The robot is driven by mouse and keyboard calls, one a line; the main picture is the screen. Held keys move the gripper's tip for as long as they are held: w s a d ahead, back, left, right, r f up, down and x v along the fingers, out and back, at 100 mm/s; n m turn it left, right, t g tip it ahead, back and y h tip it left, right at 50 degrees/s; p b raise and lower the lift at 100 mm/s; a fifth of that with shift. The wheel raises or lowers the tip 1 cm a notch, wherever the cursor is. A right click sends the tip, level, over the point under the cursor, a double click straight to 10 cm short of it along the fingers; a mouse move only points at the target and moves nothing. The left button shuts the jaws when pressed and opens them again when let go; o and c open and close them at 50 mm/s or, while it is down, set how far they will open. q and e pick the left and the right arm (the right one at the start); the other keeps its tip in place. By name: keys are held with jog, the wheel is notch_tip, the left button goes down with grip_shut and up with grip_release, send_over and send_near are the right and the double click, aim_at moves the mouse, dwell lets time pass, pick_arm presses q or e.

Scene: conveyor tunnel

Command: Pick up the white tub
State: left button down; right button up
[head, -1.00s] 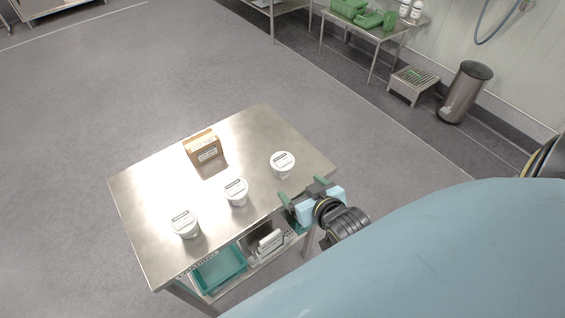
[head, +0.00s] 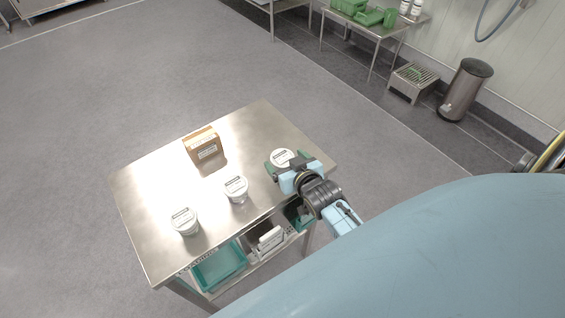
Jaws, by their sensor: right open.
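Three white tubs with labelled lids stand upright on the steel table (head: 145,190). One tub (head: 281,157) is at the right, one (head: 236,189) in the middle and one (head: 184,221) at the left front. My right gripper (head: 287,163) is open at the right-hand tub, with a green finger on either side of it. The gripper partly hides that tub's lower body, and I cannot tell whether the fingers touch it. My left gripper is not in view.
A brown carton (head: 203,146) stands at the back of the table. A teal tray (head: 219,266) and a white item (head: 270,239) are on the lower shelf. The table's left part is bare. A bin (head: 466,90) and step stool (head: 413,82) stand far off.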

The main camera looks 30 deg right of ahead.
aim_at(282, 157)
jog(key=x, duration=0.3)
jog(key=shift+w+f, duration=0.1)
jog(key=shift+f, duration=0.1)
jog(key=c, duration=1)
jog(key=shift+r, duration=0.1)
notch_tip(282, 157, up, 10)
jog(key=shift+p, duration=0.6)
